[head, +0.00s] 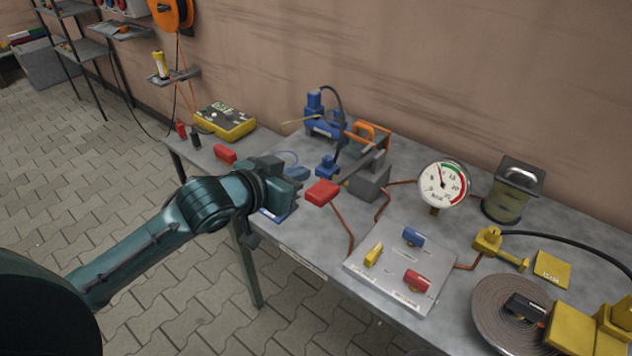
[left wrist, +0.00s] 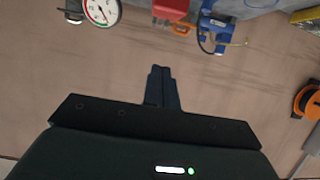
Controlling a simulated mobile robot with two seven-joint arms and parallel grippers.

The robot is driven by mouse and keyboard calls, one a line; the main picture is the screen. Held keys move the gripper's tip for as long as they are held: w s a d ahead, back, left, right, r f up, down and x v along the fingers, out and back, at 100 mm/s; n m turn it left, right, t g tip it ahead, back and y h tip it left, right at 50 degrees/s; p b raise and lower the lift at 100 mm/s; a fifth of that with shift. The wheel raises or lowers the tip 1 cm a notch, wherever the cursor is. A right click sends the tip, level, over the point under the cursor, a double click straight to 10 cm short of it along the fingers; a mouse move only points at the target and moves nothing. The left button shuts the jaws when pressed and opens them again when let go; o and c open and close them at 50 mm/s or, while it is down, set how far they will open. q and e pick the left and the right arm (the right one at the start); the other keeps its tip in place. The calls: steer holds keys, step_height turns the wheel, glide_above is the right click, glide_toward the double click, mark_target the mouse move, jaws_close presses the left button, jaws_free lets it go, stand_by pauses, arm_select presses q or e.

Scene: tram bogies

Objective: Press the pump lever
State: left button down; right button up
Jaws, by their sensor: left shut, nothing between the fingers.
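The pump (head: 369,183) is a grey block on the bench, with a lever slanting from it. The lever ends in a red grip (head: 322,192) that points toward the front left, raised above the bench top. My left gripper (head: 289,190) is just left of the red grip in the head view, and I see no contact. Its fingertips are hard to make out there. In the left wrist view the fingers (left wrist: 162,75) are shut together and empty. A red block (left wrist: 171,9), which looks like the grip, shows beyond them at the top edge. My right gripper is in neither view.
A round gauge (head: 443,185) stands right of the pump. A plate with small coloured levers (head: 399,267) lies in front. Blue devices (head: 325,118) stand behind, and a yellow meter (head: 225,120) is at the left. Copper pipes (head: 345,235) run across the bench.

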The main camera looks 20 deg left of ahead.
arm_select(q)
glide_above(316, 191)
step_height(316, 191, down, 2)
steer(key=shift+f, duration=0.1)
step_height(316, 191, down, 3)
steer(key=shift+f, duration=0.65)
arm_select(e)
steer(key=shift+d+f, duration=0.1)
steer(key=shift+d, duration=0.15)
arm_select(q)
steer(key=shift+f, duration=0.1)
